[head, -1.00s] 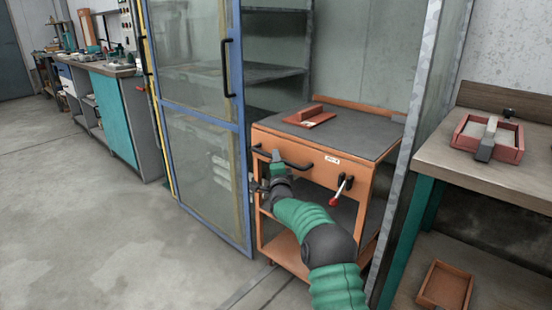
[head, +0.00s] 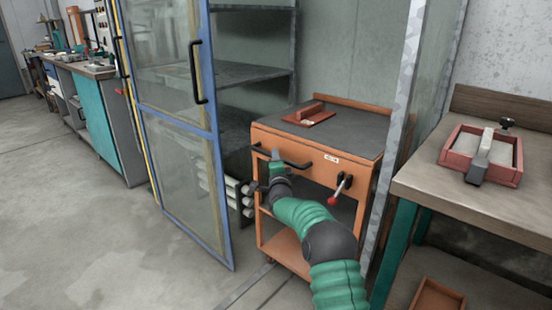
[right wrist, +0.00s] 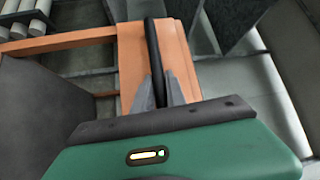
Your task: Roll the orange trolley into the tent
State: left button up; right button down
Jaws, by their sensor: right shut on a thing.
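The orange trolley (head: 310,166) stands at the opening of the tent, a tall booth with grey frame posts (head: 401,110) and an open blue-framed glass door (head: 180,105). Its dark top carries a flat red-brown block with a handle (head: 309,114). My right gripper (head: 274,163) is at the trolley's black front handle (head: 284,157). In the right wrist view its two fingers (right wrist: 160,90) are shut on the black handle bar (right wrist: 153,50), beside the orange trolley front. My left gripper is not in view.
A workbench (head: 440,193) with a red tray (head: 462,155) stands close on the right. Grey shelves (head: 250,75) and pale rolls (head: 232,190) are left of the trolley. The floor at the left (head: 80,220) is clear; a rail runs along the threshold.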

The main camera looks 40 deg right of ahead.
jog(key=shift+f, duration=0.35)
jog(key=c, duration=1.4)
grip_release()
jog(key=shift+d, duration=0.15)
jog(key=shift+o, duration=0.2)
jog(key=shift+r, duration=0.1)
jog(key=shift+s+a+r, duration=0.1)
jog(key=shift+s+a, duration=0.05)
jog(key=shift+a, duration=0.1)
jog(key=p+v, duration=0.5)
jog(key=v, duration=1.1)
jog(key=shift+s+f+p, duration=0.2)
jog(key=shift+f+p, duration=0.05)
jog(key=shift+p, duration=0.1)
